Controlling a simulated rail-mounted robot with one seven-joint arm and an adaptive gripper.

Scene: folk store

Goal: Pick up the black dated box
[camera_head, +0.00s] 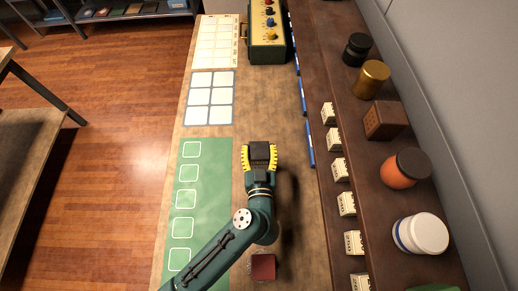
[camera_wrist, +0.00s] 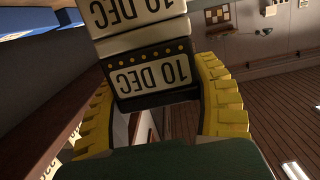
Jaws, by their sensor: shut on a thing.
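The black dated box (camera_head: 260,152) is between the yellow fingers of my gripper (camera_head: 259,158), over the wooden counter. The wrist view shows the box (camera_wrist: 151,55) close up, with a row of gold dots and a white label reading "10 DEC" upside down. A second "10 DEC" label shows above it; I cannot tell whether it is another face of the same box. My gripper is shut on the box, with ridged yellow fingers on both sides. The height of the box above the counter is hard to tell.
A green mat (camera_head: 212,160) with outlined squares lies at left on the counter (camera_head: 290,130). A dark red box (camera_head: 263,267) sits near the front. A green box with knobs (camera_head: 268,48) stands at the back. A shelf with jars and price tags runs along the right.

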